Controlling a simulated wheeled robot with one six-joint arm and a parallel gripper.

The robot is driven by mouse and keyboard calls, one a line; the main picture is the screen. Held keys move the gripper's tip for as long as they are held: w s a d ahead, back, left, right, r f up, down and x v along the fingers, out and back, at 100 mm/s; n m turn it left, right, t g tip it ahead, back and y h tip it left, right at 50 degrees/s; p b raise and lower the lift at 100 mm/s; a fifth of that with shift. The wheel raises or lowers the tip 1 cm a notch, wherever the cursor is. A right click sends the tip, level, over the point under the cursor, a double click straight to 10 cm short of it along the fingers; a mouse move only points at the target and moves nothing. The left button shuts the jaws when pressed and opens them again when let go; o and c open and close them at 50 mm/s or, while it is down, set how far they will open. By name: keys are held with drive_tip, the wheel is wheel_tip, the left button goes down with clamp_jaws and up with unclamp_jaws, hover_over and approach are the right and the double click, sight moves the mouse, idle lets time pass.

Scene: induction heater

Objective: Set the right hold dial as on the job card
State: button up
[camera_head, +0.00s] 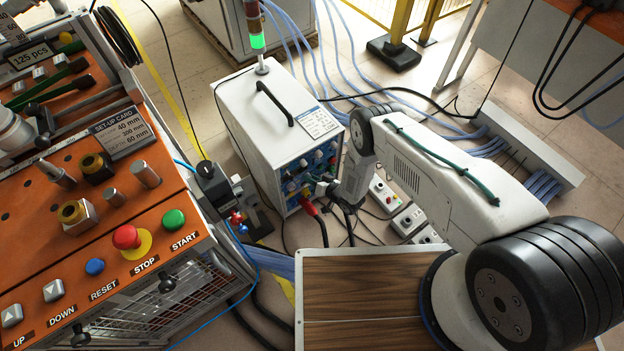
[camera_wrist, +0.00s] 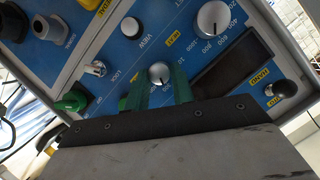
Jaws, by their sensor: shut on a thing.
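The white induction heater (camera_head: 268,115) stands on the floor in the middle of the head view. Its blue control panel (camera_head: 312,165) faces my arm. A white card (camera_head: 319,122) lies on its top edge, its text too small to read. My gripper (camera_head: 322,188) is at the panel's lower right. In the wrist view its green fingers (camera_wrist: 162,88) are shut on a small silver dial (camera_wrist: 160,72) with a printed scale around it. I cannot tell from its partly hidden label which dial it is. The dial's pointer reading is unclear.
A larger dial (camera_wrist: 213,18) and a dark display (camera_wrist: 232,66) are close by on the panel. An orange bench (camera_head: 150,215) with buttons stands left; cables lie around the heater.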

idle(0.5)
drive_tip(key=o, duration=1)
drive_tip(key=shift+d, duration=0.1)
drive_tip(key=v, duration=0.7)
drive_tip(key=shift+s+d+r, duration=0.1)
drive_tip(key=shift+s+d, duration=0.1)
drive_tip(key=shift+d, duration=0.05)
